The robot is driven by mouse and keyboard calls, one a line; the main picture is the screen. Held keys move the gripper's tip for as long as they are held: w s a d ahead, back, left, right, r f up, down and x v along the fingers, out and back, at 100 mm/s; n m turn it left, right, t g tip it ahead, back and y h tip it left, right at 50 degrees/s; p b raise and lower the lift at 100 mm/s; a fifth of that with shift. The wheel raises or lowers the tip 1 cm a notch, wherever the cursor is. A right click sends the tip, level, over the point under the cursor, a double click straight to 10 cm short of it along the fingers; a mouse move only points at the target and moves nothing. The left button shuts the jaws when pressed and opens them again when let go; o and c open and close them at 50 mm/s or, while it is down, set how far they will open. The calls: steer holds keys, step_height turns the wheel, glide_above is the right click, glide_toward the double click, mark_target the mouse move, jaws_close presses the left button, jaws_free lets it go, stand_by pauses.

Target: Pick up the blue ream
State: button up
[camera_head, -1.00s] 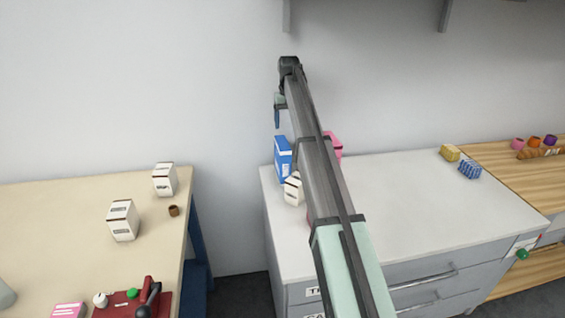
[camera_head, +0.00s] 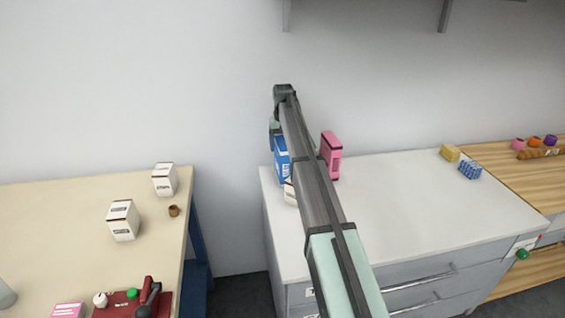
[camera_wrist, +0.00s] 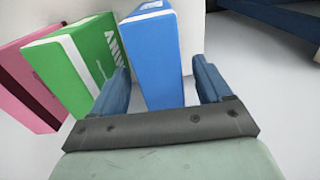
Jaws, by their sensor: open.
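The blue ream (camera_head: 282,160) stands upright on the left end of the grey cabinet top in the head view, partly hidden by my arm and gripper. In the wrist view the blue ream (camera_wrist: 158,62) stands with its near part between my two blue fingers. My gripper (camera_wrist: 167,85) is open, one finger on each side of the ream. A gap shows at the right finger; the left finger is close to the ream, and I cannot tell whether it touches. In the head view my gripper (camera_head: 273,136) is just above and beside the ream.
A green ream (camera_wrist: 78,65) stands close left of the blue one in the wrist view, with a pink ream (camera_wrist: 30,90) beyond it. The pink ream (camera_head: 331,155) also shows in the head view. The cabinet top's middle (camera_head: 410,190) is clear.

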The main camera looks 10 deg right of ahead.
step_height(320, 180, down, 4)
steer(key=shift+s+f, duration=0.1)
steer(key=shift+f, duration=0.15)
steer(key=shift+r, duration=0.1)
jaws_close()
stand_by(0.6)
